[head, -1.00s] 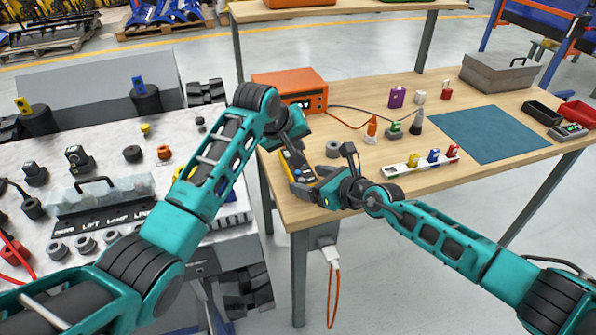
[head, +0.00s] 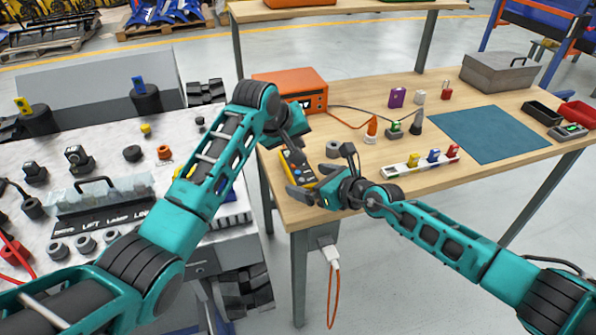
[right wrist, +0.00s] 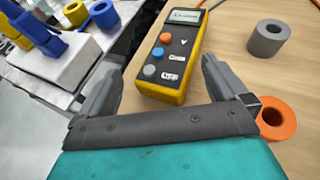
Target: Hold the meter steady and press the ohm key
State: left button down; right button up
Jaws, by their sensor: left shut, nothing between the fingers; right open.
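The meter (head: 299,167), yellow and black, lies on the wooden bench near its left corner. The key labels are too blurred to read surely. My right gripper (head: 312,184) is open at the meter's near end. Its fingers (right wrist: 163,68) stand apart on either side of that end, with gaps showing. My left gripper (head: 289,143) is shut and empty at the meter's far end; whether it touches is unclear.
A grey ring (head: 333,149) and an orange ring (right wrist: 279,118) are to the meter's right. An orange box (head: 290,90) stands behind. A white strip (head: 410,170) with coloured pieces and a blue mat (head: 487,135) lie further right.

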jog(key=shift+d, duration=0.1)
jog(key=v, duration=1.2)
pick_arm(q)
jog(key=shift+s+d, duration=0.1)
pick_arm(e)
jog(key=shift+s+f, duration=0.1)
